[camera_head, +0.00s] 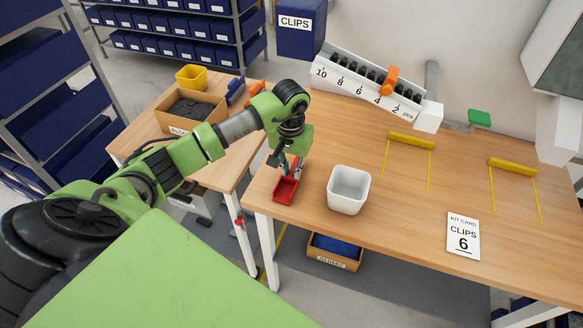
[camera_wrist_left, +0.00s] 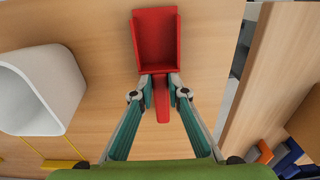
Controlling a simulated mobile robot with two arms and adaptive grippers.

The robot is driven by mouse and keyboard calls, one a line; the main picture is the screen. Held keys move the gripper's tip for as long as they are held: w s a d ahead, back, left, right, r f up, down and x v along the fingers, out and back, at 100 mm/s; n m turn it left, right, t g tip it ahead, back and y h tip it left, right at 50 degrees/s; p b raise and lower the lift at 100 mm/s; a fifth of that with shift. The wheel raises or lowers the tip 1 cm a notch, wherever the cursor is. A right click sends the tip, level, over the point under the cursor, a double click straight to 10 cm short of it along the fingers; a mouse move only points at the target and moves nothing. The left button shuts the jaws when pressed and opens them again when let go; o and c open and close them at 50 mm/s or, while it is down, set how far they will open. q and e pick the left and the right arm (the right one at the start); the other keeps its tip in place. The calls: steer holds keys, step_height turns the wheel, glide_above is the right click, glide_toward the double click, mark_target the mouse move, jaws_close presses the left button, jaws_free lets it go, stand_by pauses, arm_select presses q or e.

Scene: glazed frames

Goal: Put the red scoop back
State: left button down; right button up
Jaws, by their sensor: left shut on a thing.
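The red scoop (camera_head: 286,188) is at the left end of the wooden table, left of the white bin. In the left wrist view the scoop (camera_wrist_left: 157,42) shows its open tray at the top and its handle pointing toward my gripper. My left gripper (camera_head: 290,165) is shut on the scoop's handle, and its two fingertips (camera_wrist_left: 160,88) press on the handle from both sides. I cannot tell whether the scoop touches the table or is just above it. My right gripper is not in view.
A white bin (camera_head: 348,190) stands close right of the scoop. A kit card reading CLIPS 6 (camera_head: 463,236) lies farther right. A numbered rack (camera_head: 365,85) with an orange slider is behind. Yellow bars (camera_head: 411,141) are on the table. A side table (camera_head: 150,110) holds a cardboard box (camera_head: 190,112).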

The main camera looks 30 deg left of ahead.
mark_target(291, 174)
arm_select(q)
steer(key=shift+f, duration=0.1)
steer(key=shift+f, duration=0.1)
steer(key=c, duration=2)
jaws_free()
steer(key=shift+r, duration=0.3)
steer(key=shift+s+d+r+b, duration=0.1)
steer(key=shift+r+b, duration=2)
steer(key=shift+r, duration=3.75)
